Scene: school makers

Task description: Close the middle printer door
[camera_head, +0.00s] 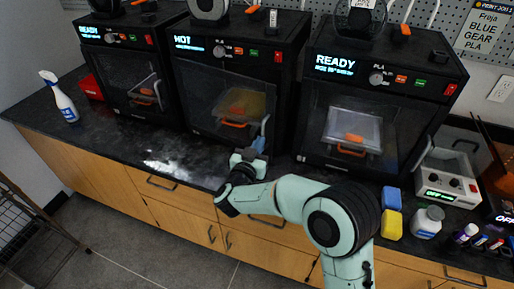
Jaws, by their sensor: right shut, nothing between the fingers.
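The middle printer (285,85) is a black box on the dark counter, with a lit "HOT" display. My right gripper (262,142) is shut and empty at the lower right corner of this door. I cannot tell if it touches the door. The forearm reaches in from the lower right. My left gripper is not in view.
The left printer (112,70) and the right printer (410,135) stand on either side. A spray bottle (62,100) is at the far left. Yellow (392,225) and blue (391,198) blocks and a white jar (428,222) sit at the front right. Counter left of my gripper is clear.

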